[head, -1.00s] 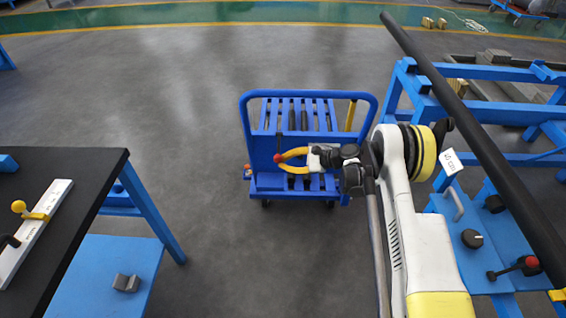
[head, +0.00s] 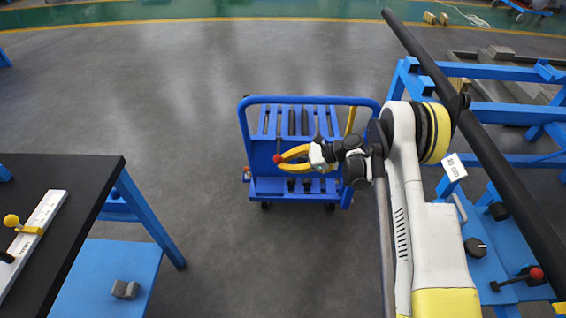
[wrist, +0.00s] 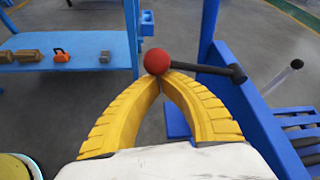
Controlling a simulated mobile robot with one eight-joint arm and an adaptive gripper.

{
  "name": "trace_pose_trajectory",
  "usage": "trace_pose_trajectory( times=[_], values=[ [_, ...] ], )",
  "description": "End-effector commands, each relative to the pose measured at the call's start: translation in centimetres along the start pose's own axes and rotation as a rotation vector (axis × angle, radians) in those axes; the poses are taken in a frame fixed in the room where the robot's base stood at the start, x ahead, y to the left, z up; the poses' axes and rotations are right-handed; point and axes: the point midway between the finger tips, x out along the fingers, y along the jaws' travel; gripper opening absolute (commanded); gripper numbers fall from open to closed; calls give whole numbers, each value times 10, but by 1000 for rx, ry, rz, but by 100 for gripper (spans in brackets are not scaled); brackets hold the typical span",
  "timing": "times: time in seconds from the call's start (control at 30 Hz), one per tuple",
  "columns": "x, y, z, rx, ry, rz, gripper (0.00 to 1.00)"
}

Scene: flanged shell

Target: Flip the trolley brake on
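The blue trolley (head: 268,190) stands on the floor ahead, with a slatted deck and a raised push bar. A black lever with a red ball knob (head: 278,158) is on its near side. In the wrist view the red knob (wrist: 157,61) is at the left end of the dark rod, which reaches right to the trolley's blue frame. My gripper (head: 283,158) has its yellow fingers closed to a point right at the knob. In the wrist view my gripper (wrist: 160,76) has its tips together just below the knob; I cannot tell whether they touch it.
A black-topped table (head: 75,200) is at the left, and a blue workbench frame (head: 485,270) with a long dark bar (head: 480,140) is at the right. A blue shelf (wrist: 70,50) with small parts shows in the wrist view. Grey floor left of the trolley is clear.

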Motion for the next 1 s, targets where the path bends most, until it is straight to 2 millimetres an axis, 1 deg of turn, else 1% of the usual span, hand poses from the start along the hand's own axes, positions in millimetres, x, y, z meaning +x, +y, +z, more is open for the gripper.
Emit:
trace_pose_trajectory(
  times=[0.03,0.17,0.5,0.7,1.0],
  values=[
    [-3,-2,7,39,0,19,0],
    [-9,-6,19,150,0,74,0],
    [-21,-21,46,154,-1,74,0],
    [-26,-28,55,153,-1,74,0],
    [-29,-33,61,153,-1,74,0]
  ],
)
